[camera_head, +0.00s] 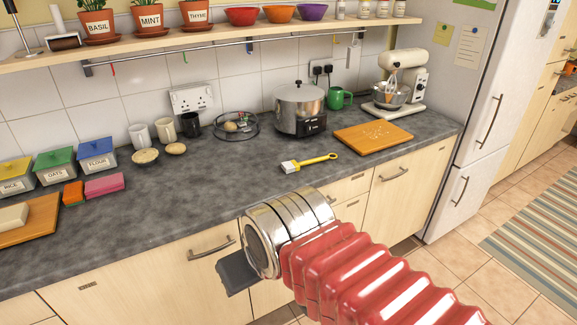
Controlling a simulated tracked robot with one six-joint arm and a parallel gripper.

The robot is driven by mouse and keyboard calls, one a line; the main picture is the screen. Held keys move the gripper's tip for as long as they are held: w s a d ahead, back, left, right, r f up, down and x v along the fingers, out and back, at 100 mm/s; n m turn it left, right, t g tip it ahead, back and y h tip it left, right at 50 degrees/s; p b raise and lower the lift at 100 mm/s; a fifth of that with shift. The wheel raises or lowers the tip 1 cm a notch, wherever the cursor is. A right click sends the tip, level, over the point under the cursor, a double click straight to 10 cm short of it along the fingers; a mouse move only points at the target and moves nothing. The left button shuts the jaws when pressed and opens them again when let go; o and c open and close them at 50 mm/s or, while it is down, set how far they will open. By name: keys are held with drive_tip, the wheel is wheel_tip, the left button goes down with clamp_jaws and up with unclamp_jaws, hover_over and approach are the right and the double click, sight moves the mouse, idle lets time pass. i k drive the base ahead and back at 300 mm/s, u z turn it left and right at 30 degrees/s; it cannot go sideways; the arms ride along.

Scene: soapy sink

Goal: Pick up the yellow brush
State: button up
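The yellow brush (318,160) lies flat on the dark grey counter (225,180), left of the wooden cutting board. Its pale bristles point left and its looped yellow handle end points right. My gripper (237,273) is in front of the counter's front edge, below and left of the brush and apart from it. Only a dark grey part of it shows beyond the silver wrist, so its fingers cannot be made out. My red ribbed arm comes in from the lower right. The whole brush is in clear view.
A cutting board (373,136) with crumbs lies right of the brush. A steel pot (299,108) and a wire rack (236,126) stand behind it. Mugs, labelled tins and a pink sponge (104,185) are on the left. The counter around the brush is clear.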

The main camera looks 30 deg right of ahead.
sight(311, 161)
drive_tip(key=u, duration=3.2)
drive_tip(key=k, duration=2.1)
drive_tip(key=z, duration=0.05)
